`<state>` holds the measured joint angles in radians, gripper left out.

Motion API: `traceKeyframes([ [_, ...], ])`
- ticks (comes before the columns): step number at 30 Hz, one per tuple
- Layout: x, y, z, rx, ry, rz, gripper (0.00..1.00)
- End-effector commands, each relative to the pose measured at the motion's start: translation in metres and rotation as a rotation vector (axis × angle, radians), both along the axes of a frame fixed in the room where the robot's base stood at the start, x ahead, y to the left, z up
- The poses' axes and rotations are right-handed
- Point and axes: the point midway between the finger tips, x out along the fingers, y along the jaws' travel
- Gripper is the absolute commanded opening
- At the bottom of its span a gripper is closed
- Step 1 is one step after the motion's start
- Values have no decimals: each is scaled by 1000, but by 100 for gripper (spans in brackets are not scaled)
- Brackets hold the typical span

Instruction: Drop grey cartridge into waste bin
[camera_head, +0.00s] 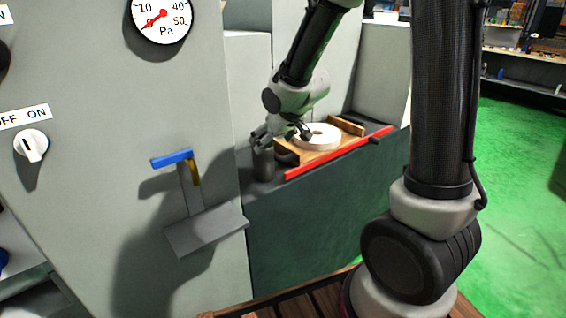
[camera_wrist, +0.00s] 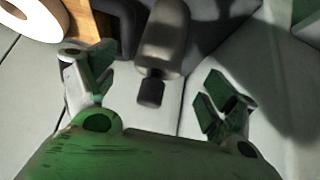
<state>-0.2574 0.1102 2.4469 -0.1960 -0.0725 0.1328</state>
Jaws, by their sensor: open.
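The grey cartridge (camera_head: 263,164) stands upright on the machine's ledge, at the left end of the wooden tray in the head view. In the wrist view the cartridge (camera_wrist: 166,38) is a grey cylinder with a narrower black end. My gripper (camera_head: 268,137) is just above and beside it in the head view. I can make out no waste bin in either view.
A white ring (camera_head: 318,137) lies on the wooden tray (camera_head: 346,125) right of the cartridge. A red bar (camera_head: 340,153) runs along the ledge's front edge. A blue-topped lever (camera_head: 172,158) and a grey bracket (camera_head: 206,230) project from the machine's wall. Green floor (camera_head: 515,190) lies open at right.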

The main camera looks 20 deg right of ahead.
Motion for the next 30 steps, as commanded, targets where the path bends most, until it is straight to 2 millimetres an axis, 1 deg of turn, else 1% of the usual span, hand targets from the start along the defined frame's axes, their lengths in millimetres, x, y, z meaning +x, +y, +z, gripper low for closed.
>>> traceKeyframes([
  [1, 8, 5, 8, 21, -43, 4, 86],
  [3, 16, 9, 16, 46, -88, 6, 86],
  [5, 21, 12, 18, 59, -109, 5, 86],
  [8, 29, 15, 13, 67, -116, 2, 86],
  [14, 45, 18, -5, 66, -114, 1, 86],
  [18, 60, 20, -23, 66, -113, -1, 86],
  [21, 69, 23, -31, 66, -113, -1, 86],
  [24, 73, 25, -35, 66, -115, 0, 86],
  [30, 73, 25, -35, 66, -116, 0, 86],
])
